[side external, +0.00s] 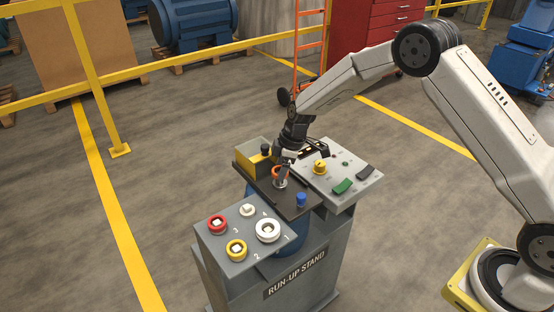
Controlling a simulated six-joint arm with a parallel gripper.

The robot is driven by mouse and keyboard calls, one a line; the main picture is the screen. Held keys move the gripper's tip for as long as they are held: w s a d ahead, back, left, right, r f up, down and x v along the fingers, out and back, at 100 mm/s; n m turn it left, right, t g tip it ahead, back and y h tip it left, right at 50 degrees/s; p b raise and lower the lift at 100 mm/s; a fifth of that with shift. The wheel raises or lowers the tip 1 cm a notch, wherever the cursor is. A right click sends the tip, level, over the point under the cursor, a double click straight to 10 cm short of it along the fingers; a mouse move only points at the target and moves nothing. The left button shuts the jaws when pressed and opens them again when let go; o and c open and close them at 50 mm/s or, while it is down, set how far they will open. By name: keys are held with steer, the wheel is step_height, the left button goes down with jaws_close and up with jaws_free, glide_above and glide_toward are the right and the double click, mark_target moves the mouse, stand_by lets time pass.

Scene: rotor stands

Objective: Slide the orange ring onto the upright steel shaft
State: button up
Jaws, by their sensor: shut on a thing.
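The orange ring (275,172) is small in the side external view, above the dark plate (268,189) in the middle of the run-up stand. My gripper (281,174) points down at this plate and is shut on the orange ring. A pale metallic piece shows just below the ring. I cannot tell whether it is the steel shaft or its seat. The shaft is not clearly visible, and I cannot tell whether the ring is around it or above it.
The grey panel (224,252) in front holds red, yellow and white rings on numbered spots. A blue knob (301,199) stands on the dark plate's right. A light control panel (325,186) with a yellow knob (320,167) is at right. A yellow bin (250,151) stands behind.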

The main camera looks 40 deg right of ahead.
steer(key=shift+f, duration=1.35)
stand_by(2.0)
steer(key=o, duration=1.3)
steer(key=shift+r, duration=4)
